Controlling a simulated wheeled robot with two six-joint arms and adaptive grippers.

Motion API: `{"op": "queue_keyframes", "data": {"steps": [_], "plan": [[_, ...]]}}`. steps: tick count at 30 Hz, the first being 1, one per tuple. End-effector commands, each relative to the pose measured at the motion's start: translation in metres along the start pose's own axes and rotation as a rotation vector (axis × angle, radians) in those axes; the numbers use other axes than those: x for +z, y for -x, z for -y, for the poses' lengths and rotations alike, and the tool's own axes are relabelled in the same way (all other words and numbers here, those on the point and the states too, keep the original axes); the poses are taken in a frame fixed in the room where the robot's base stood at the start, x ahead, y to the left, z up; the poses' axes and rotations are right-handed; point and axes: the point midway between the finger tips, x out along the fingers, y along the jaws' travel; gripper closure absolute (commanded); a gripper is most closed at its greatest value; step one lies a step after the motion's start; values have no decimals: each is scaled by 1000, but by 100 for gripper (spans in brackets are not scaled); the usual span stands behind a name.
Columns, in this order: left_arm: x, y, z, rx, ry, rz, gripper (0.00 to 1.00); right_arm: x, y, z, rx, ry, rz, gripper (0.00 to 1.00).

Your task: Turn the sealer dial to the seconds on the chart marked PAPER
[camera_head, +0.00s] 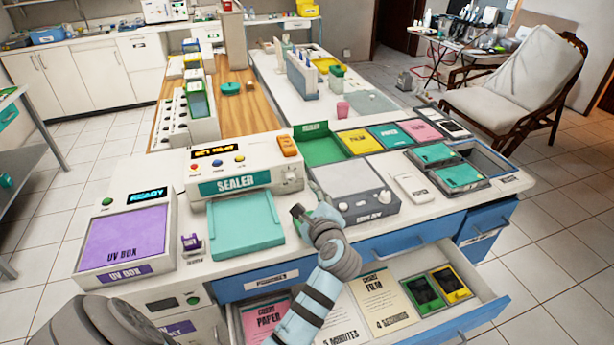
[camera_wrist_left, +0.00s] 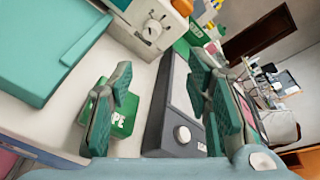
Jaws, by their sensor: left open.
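The white sealer (camera_head: 240,172) stands on the counter with a teal tray in front. Its pale dial (camera_head: 291,176) is at the right end of its front; in the left wrist view the round dial (camera_wrist_left: 153,28) shows clearly. My left gripper (camera_head: 312,216) is open, in front of the dial and apart from it. Its fingers (camera_wrist_left: 160,95) spread over a green piece lettered "PE". In the open drawer, a pink sheet (camera_head: 264,312) reads PAPER; a cream sheet (camera_head: 387,298) reads FILM, 4 SECONDS. My arm partly covers another sheet reading MINUTES. My right gripper is out of view.
A grey device (camera_head: 352,205) with a knob stands close right of my left gripper. The purple-topped UV box (camera_head: 125,235) is at the left. The open drawer (camera_head: 480,305) juts out in front. Trays and coloured packets fill the back right.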

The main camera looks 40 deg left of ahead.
Motion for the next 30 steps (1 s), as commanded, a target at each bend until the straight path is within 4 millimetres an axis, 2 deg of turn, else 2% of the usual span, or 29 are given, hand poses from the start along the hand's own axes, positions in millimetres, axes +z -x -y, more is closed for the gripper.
{"op": "queue_keyframes", "data": {"steps": [5,8,12,16,19,24,29,30], "plan": [[0,-18,-8,31,49,-19,55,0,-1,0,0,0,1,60],[-1,-45,-8,30,46,-17,55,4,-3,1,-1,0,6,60],[-5,-93,-9,35,42,-18,55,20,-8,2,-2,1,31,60],[-8,-126,-10,36,42,-18,55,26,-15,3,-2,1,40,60],[-8,-138,-11,36,42,-19,55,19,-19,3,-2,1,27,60],[-7,-144,-10,35,41,-19,55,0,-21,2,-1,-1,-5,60],[-7,-144,-10,35,41,-20,55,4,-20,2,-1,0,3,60],[-7,-144,-10,35,41,-20,58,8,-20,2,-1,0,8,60]]}}
